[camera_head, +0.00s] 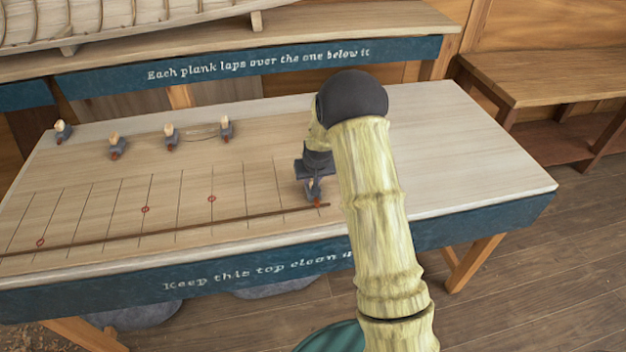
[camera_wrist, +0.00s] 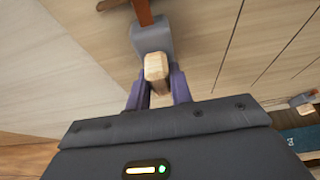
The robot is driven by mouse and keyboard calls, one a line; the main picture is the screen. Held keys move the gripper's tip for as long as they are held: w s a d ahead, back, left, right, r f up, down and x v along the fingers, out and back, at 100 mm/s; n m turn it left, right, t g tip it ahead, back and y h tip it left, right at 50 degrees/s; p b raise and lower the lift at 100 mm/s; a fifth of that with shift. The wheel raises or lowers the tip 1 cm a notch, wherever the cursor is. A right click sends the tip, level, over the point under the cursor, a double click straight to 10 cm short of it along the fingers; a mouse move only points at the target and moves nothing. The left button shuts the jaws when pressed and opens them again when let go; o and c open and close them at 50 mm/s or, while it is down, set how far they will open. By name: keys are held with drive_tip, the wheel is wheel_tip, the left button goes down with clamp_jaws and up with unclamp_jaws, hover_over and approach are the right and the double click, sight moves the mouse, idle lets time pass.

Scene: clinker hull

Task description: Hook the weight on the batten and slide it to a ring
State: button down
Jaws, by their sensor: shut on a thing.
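My gripper (camera_head: 309,177) is shut on a grey weight (camera_head: 316,190) at the right end of the dark brown batten (camera_head: 190,226). In the wrist view the fingers (camera_wrist: 158,88) close on the weight's pale wooden knob (camera_wrist: 156,66), with its grey body (camera_wrist: 152,36) beyond. The weight's reddish hook (camera_wrist: 143,11) points away from the gripper. In the head view its red tip lies at the batten's end; I cannot tell whether it is hooked on. Three red rings (camera_head: 211,199), (camera_head: 146,209), (camera_head: 40,242) mark lines on the table behind the batten.
Several other weights (camera_head: 170,136) stand along the back left of the table (camera_head: 450,160), with a thin loop (camera_head: 203,133) between two of them. The table's right side is clear. A planked hull (camera_head: 120,20) rests on a bench behind. A wooden bench (camera_head: 550,80) stands at right.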

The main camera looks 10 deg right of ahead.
drive_tip(key=shift+w, duration=2.05)
drive_tip(key=shift+f, duration=0.1)
idle(0.5)
drive_tip(key=c, duration=1.2)
unclamp_jaws()
drive_tip(key=shift+s, duration=0.1)
drive_tip(key=shift+o, duration=0.2)
drive_tip(key=shift+f+b, duration=0.1)
drive_tip(key=shift+b, duration=0.2)
drive_tip(key=b+v, duration=0.4)
drive_tip(key=v, duration=1.3)
drive_tip(key=shift+r, duration=0.3)
